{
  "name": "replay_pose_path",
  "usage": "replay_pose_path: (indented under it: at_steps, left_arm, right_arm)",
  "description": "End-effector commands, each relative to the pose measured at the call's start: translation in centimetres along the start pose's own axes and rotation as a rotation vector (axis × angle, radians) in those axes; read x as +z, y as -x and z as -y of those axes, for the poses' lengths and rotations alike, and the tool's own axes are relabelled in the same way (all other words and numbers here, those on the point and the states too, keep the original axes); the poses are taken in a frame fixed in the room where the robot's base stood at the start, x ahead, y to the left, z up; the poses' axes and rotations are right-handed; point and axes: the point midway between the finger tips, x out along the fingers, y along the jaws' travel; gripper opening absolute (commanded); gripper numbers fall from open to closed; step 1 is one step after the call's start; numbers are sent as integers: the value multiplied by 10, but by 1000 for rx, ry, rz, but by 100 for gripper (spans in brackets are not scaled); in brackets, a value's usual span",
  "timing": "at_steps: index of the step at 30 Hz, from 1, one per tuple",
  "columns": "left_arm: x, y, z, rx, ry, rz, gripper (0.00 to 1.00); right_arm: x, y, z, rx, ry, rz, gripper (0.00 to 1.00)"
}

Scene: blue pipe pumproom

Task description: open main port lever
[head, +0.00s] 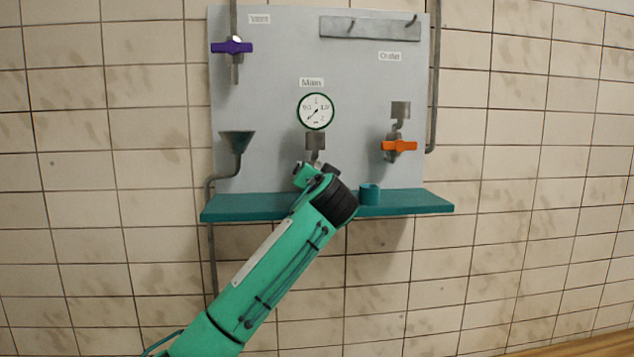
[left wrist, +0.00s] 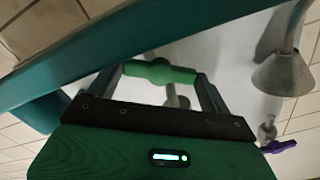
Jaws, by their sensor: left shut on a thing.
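The main port lever (left wrist: 159,72) is a green handle in the left wrist view, lying across between the two fingers of my left gripper. My left gripper (head: 314,172) is shut on it, below the label "Main" (head: 311,83) and the round gauge (head: 316,111). In the head view my wrist hides most of the lever. The pipe fitting above it (head: 315,141) shows under the gauge. How far the lever is turned I cannot tell. My right gripper is not in view.
A teal shelf (head: 424,202) runs under the panel, close to my wrist, with a teal cup (head: 370,194) on it. The purple vent lever (head: 232,46) and a funnel (head: 237,142) are at left. The orange outlet lever (head: 398,146) is at right.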

Motion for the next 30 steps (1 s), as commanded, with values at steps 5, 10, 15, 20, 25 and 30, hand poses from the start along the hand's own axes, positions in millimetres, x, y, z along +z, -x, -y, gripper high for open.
replay_pose_path:
  at_steps: [5,10,15,20,25,30]
  left_arm:
    - [0,0,0,0,-48,-1,59]
    - [-1,0,0,0,-65,-1,59]
    - [-1,0,0,0,-68,-1,59]
    - [-1,0,0,0,-67,-2,59]
    - [-1,0,0,0,-66,-2,100]
    - [0,0,0,0,-66,-1,100]
  right_arm:
    - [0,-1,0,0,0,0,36]
    - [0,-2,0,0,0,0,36]
    - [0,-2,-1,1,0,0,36]
    - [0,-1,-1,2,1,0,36]
    - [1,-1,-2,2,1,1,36]
    - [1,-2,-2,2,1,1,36]
